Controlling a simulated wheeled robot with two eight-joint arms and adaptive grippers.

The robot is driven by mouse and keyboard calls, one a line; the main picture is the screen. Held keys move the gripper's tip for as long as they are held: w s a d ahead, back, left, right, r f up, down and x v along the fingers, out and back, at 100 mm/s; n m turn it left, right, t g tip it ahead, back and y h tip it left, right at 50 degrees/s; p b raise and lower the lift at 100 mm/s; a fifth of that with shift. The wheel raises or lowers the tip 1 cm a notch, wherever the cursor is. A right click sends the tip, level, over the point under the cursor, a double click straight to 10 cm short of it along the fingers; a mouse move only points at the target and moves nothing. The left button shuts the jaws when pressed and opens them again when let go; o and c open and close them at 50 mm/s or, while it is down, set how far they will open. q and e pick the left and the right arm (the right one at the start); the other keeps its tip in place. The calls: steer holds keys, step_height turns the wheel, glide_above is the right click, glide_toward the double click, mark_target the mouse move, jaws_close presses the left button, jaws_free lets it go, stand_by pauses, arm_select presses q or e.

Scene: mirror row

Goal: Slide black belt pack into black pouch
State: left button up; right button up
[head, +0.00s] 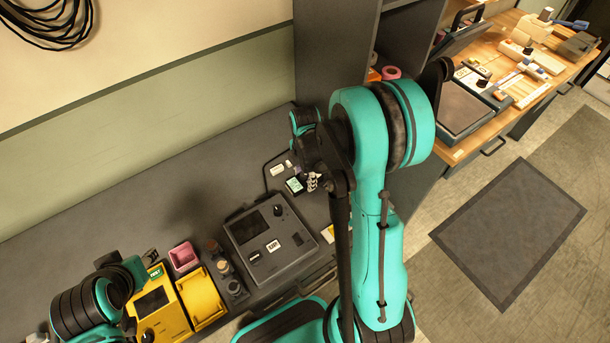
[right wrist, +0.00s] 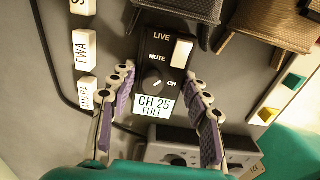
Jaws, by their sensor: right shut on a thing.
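The black belt pack (right wrist: 158,60) shows in the right wrist view, with a knob, a white switch, LIVE, MUTE and CH lettering, and a CH 25 FULL label. In the head view the label of the belt pack (head: 294,185) shows beside my right gripper (head: 311,182). A dark pouch (right wrist: 183,8) is cut off at the top of the wrist view, close to the pack's upper end. My left arm is at the lower left of the head view; its fingertips are not clear.
A brown woven pouch (right wrist: 262,28) is right of the dark one. White name tags (right wrist: 85,50) lie at the left, near a black cable. A grey device (right wrist: 205,148) is below. On the counter stand a dark console (head: 270,240), a yellow case (head: 205,297) and a pink cup (head: 184,257).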

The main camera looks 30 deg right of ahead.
steer(key=o, duration=1.4)
steer(key=shift+c, duration=0.2)
steer(key=shift+r, duration=0.1)
step_height(320, 180, up, 12)
steer(key=s+a+r+m+t, duration=0.2)
steer(key=s+a+m, duration=0.3)
steer(key=m, duration=0.4)
steer(key=s+a+r+m+t, duration=0.3)
steer(key=s+a+m+t, duration=0.2)
steer(key=m, duration=0.5)
steer(key=shift+s+a, duration=0.3)
steer(key=shift+s, duration=0.25)
